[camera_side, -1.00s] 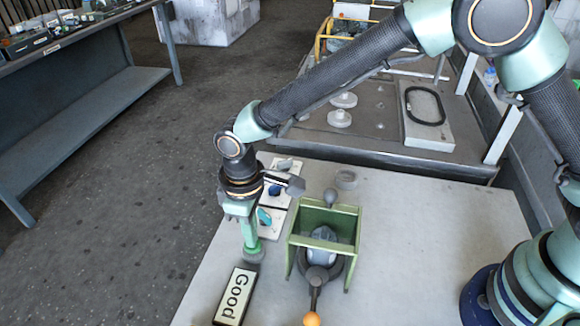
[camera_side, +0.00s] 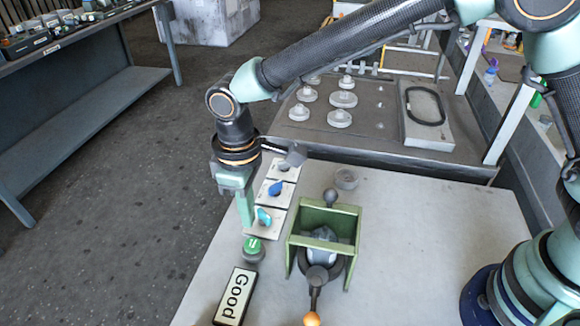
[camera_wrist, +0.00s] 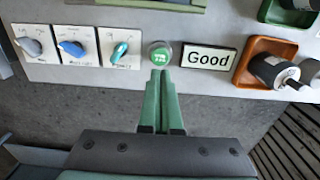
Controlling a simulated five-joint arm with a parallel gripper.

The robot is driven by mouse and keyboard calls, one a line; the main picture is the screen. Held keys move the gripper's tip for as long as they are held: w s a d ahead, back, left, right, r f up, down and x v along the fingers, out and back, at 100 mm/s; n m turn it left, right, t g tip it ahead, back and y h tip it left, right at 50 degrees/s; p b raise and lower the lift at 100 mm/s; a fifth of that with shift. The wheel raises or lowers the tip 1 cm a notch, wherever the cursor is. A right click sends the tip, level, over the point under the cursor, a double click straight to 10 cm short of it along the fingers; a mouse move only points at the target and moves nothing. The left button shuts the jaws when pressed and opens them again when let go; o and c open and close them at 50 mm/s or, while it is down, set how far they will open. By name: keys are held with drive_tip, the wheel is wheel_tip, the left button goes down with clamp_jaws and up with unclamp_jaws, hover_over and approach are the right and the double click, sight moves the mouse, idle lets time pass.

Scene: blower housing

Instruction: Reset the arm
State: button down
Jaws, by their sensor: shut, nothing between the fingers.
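My gripper (camera_side: 245,222) is shut and empty, pointing down at the left edge of the table in the side view. In the wrist view my gripper (camera_wrist: 161,78) shows its two green fingers together, close below a round green button (camera_wrist: 159,54). That button (camera_side: 253,249) stands clear of the fingertips in the side view. A "Good" sign (camera_side: 235,296) lies just in front of the button, and the sign (camera_wrist: 208,57) is to its right in the wrist view.
A row of knob panels (camera_side: 270,219) lies behind the button. A green fixture (camera_side: 345,225) holding a grey part stands to the right. An orange tray (camera_wrist: 249,57) with a dark cylindrical part shows in the wrist view. The right of the table is clear.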

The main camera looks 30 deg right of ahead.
drive_tip(key=w+d+r+m+t+y, duration=0.15)
drive_tip(key=d+r+m, duration=0.25)
drive_tip(key=d+r, duration=1)
drive_tip(key=s+d+m+t, duration=0.2)
drive_tip(key=s+d, duration=0.2)
drive_tip(key=d, duration=0.4)
drive_tip(key=s+d+r+m+t+h, duration=0.1)
drive_tip(key=s+d+m+t, duration=0.1)
drive_tip(key=s+d, duration=0.3)
drive_tip(key=d+m, duration=0.1)
drive_tip(key=d, duration=0.3)
drive_tip(key=shift+h, duration=0.25)
